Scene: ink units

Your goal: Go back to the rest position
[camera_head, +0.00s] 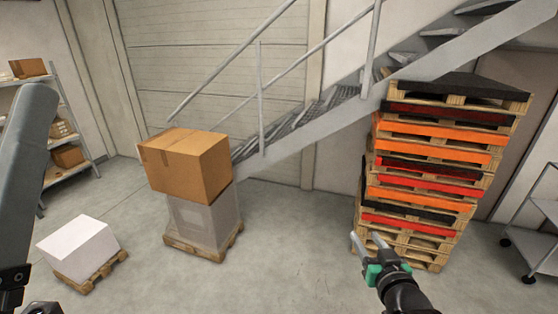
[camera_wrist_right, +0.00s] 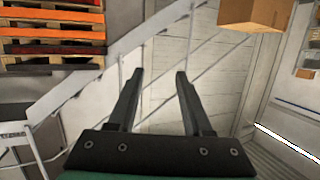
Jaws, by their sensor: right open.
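My right gripper (camera_head: 366,244) is at the lower right of the head view, in front of the pallet stack. Its two fingers are apart and nothing is between them. In the right wrist view the same gripper (camera_wrist_right: 159,75) shows two dark fingers spread open, with the staircase and a pale wall behind. On the left of the head view, part of my left arm shows at the edge. The left gripper's fingers cannot be made out.
A stack of pallets (camera_head: 425,190) stands at the right under metal stairs (camera_head: 310,125). A cardboard box (camera_head: 190,165) sits on a grey box (camera_head: 203,220) on a small pallet. A white box (camera_head: 78,245) stands at lower left. The floor between (camera_head: 290,240) is clear.

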